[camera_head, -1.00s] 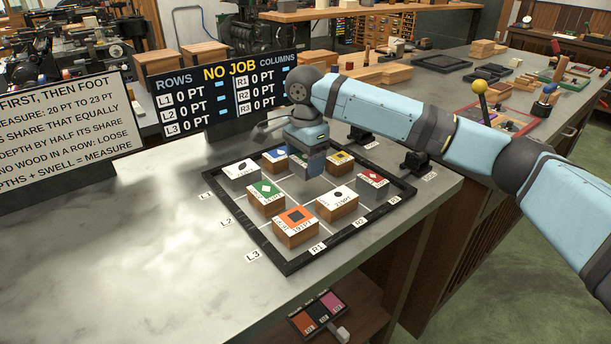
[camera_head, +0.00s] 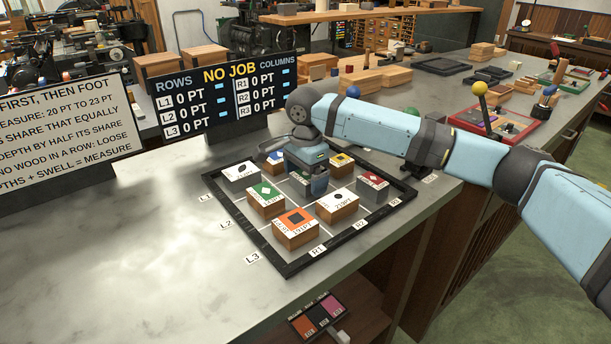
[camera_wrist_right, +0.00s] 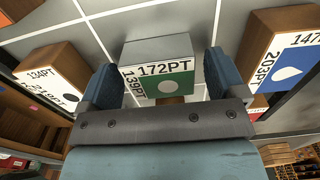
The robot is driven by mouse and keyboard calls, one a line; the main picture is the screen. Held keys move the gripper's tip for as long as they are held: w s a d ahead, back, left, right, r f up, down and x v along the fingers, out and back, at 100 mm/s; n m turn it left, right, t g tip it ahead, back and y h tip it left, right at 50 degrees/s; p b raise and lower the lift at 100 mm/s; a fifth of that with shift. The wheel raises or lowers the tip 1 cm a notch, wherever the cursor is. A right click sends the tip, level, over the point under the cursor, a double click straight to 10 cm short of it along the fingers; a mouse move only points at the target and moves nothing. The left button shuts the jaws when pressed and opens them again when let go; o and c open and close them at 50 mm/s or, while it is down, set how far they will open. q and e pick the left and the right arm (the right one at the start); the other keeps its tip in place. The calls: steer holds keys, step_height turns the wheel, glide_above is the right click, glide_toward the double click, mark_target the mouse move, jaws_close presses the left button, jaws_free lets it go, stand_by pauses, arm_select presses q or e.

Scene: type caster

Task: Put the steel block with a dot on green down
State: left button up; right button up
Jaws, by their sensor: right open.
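The steel block with a white dot on green (camera_wrist_right: 160,50) shows in the right wrist view, marked 172PT and 139PT. It is grey and stands between the two fingers of my right gripper (camera_wrist_right: 160,68), with the fingers spread to either side of it. In the head view my right gripper (camera_head: 308,183) points down at the middle of the black-rimmed tray (camera_head: 291,267) and hides most of the block there. Whether the fingers touch the block is hard to tell. My left gripper is not in view.
Close around my gripper stand several blocks: white diamond on green (camera_head: 265,200), black dot on white (camera_head: 338,205), orange (camera_head: 296,229), red (camera_head: 372,186), yellow (camera_head: 342,160), blue (camera_head: 275,160) and a grey one (camera_head: 241,178). The bench left of the tray is clear.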

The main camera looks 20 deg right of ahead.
mark_target(305, 175)
step_height(305, 175, up, 5)
steer(key=shift+r+p, duration=0.1)
steer(key=shift+p, duration=0.55)
arm_select(q)
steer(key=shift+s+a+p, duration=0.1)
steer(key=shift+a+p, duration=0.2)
steer(key=shift+p, duration=0.45)
arm_select(e)
step_height(305, 175, up, 7)
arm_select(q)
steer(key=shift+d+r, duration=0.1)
